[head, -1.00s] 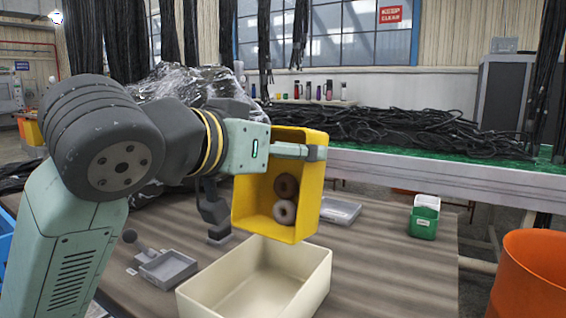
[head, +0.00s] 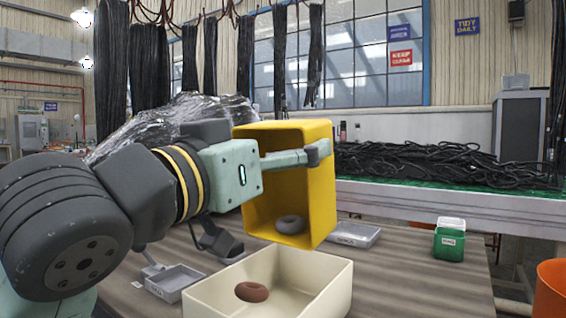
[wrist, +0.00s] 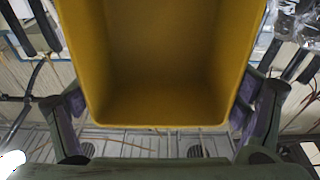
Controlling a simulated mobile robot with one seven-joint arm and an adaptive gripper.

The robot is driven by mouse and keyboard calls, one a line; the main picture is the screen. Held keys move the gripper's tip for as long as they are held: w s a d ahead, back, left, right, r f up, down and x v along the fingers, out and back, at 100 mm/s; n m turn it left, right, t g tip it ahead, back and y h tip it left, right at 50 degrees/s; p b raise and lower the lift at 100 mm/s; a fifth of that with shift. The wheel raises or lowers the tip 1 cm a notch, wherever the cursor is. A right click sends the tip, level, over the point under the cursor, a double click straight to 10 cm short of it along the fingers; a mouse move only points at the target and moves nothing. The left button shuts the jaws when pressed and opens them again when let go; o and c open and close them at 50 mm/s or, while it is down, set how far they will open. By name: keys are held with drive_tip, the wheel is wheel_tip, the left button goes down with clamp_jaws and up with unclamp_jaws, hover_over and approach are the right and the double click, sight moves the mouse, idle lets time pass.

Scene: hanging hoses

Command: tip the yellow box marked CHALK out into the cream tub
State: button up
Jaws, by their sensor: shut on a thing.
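My gripper (head: 288,160) is shut on the yellow box (head: 322,190) and holds it tilted above the cream tub, its open side facing the head camera. The CHALK marking does not show. One grey ring (head: 290,225) rests inside the box near its lower edge. One brown ring (head: 252,292) lies in the cream tub (head: 325,290) on the table. In the wrist view the yellow box (wrist: 160,60) fills the middle, between the two fingers at its sides.
A grey tray (head: 173,280) stands left of the tub, and another grey tray (head: 352,234) lies behind it. A green container (head: 449,243) stands to the right. An orange bin (head: 552,292) is at the right edge. The table between tub and green container is bare.

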sight(268, 129)
drive_tip(key=s+a+t+h+b, duration=0.1)
drive_tip(key=b, duration=0.1)
drive_tip(key=s+a+f+t+h+b, duration=0.1)
drive_tip(key=b, duration=0.2)
drive_tip(key=s+a+t+b, duration=0.1)
drive_tip(key=s+b, duration=0.1)
drive_tip(key=b, duration=0.1)
drive_tip(key=shift+f+t+h, duration=0.25)
drive_tip(key=shift+t+h, duration=0.15)
idle(1.0)
drive_tip(key=shift+r, duration=0.85)
drive_tip(key=shift+f, duration=0.8)
drive_tip(key=shift+s, duration=0.1)
